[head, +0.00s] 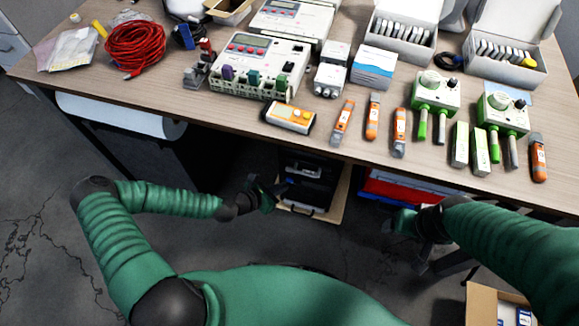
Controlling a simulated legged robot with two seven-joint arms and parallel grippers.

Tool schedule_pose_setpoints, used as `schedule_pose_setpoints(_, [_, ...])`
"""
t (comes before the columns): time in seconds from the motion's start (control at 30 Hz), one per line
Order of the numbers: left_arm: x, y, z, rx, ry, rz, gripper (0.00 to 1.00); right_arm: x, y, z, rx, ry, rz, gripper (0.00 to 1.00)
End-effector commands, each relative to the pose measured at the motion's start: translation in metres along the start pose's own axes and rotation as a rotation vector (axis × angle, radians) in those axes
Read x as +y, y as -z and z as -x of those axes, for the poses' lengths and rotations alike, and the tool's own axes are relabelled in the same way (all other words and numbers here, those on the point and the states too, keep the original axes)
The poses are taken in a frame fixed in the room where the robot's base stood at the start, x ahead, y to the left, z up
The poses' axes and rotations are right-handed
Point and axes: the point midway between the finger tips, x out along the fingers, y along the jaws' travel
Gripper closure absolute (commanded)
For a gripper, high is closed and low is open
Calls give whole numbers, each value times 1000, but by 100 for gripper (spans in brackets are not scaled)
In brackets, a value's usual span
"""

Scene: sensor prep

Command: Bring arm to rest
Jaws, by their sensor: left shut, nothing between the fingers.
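My left arm, green with black joints, comes in from the left. Its gripper (272,191) hangs in front of and below the table's front edge, shut and empty. My right arm comes in from the right. Its gripper (405,240) is also below the table edge, dark and partly hidden by the wrist, so its fingers are hard to make out. Neither gripper touches anything on the table (190,105).
The table holds a coil of red cable (136,46), a white device (258,68), green-and-white sensors (435,92), orange handhelds (343,123) and white boxes (403,40). Under it are a black case (308,185) and a red crate (400,188). A cardboard box (482,305) stands at lower right.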

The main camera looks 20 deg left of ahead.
Motion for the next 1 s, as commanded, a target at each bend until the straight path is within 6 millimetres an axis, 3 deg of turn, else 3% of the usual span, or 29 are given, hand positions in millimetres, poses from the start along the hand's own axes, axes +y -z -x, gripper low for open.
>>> schedule_pose_setpoints(0.2, [-10, 9, 14, 0, 0, 0, 100, 0, 1, 4, 0, 0, 0, 28])
schedule_pose_setpoints(0.67, [-12, 12, 15, 11, 11, -28, 100, 0, 1, 4, 0, 0, 0, 28])
schedule_pose_setpoints(0.77, [-24, 23, 24, 82, 83, -209, 100, 0, 1, 4, 0, 0, 0, 28])
schedule_pose_setpoints(0.83, [-34, 36, 39, 169, 181, -447, 100, 0, 1, 4, 0, 0, 0, 28])
schedule_pose_setpoints(0.93, [-36, 51, 74, 308, 356, -864, 100, 0, 1, 4, 0, 0, 0, 28])
schedule_pose_setpoints(1.0, [-28, 51, 101, 390, 471, -1142, 100, 0, 1, 4, 0, 0, 0, 28])
